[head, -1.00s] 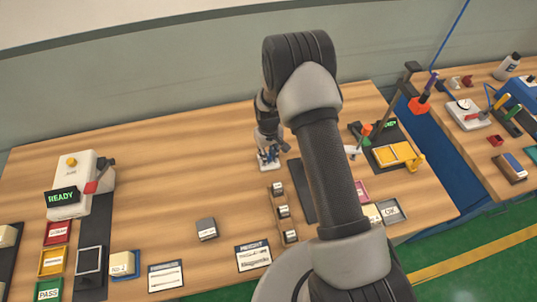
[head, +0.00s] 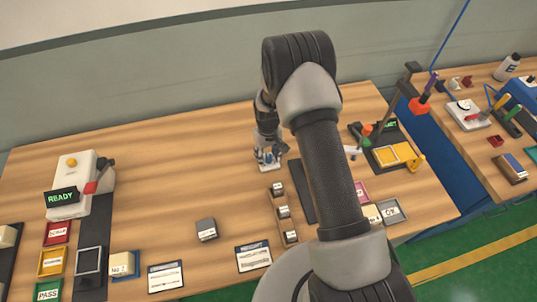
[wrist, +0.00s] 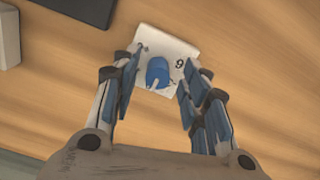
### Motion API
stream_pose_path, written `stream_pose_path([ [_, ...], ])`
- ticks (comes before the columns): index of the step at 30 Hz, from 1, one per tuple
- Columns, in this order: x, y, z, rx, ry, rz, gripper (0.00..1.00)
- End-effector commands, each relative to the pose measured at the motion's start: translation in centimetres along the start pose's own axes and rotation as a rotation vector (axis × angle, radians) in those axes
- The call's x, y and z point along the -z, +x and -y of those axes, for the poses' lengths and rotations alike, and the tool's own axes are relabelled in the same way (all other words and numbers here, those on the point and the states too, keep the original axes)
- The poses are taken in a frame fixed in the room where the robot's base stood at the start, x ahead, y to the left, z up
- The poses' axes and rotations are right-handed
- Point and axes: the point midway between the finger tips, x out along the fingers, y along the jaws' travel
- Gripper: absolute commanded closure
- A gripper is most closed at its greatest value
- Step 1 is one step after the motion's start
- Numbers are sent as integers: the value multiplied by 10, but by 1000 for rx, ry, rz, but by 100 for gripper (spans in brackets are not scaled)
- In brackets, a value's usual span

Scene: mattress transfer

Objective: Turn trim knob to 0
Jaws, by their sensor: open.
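The trim knob (wrist: 158,73) is a blue knob with a pale pointer mark, on a small white plate (wrist: 176,48). In the wrist view the plate carries a dark "9" or "6" to the right of the knob and a smaller mark to its upper left, too small to read. My gripper (wrist: 157,80) is open, with one blue-padded finger on each side of the knob; gaps show between knob and fingers. In the head view my gripper (head: 267,150) is over the white plate (head: 268,165), and the knob is hard to make out there.
A dark flat bar (head: 302,190) lies to the right of the plate, and several small labelled blocks (head: 283,212) stand in a wooden rack in front. A grey block (head: 206,229) and a press marked READY (head: 70,185) are further left. The wood around the plate is mostly clear.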

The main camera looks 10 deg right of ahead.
Motion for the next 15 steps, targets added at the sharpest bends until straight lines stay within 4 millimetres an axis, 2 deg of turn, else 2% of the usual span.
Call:
stream_pose_path([
  [4,0,-3,-1,-1,1,-2,59],
  [7,1,-14,-1,-1,0,-3,59],
  [15,1,-70,0,-1,0,-4,59],
])
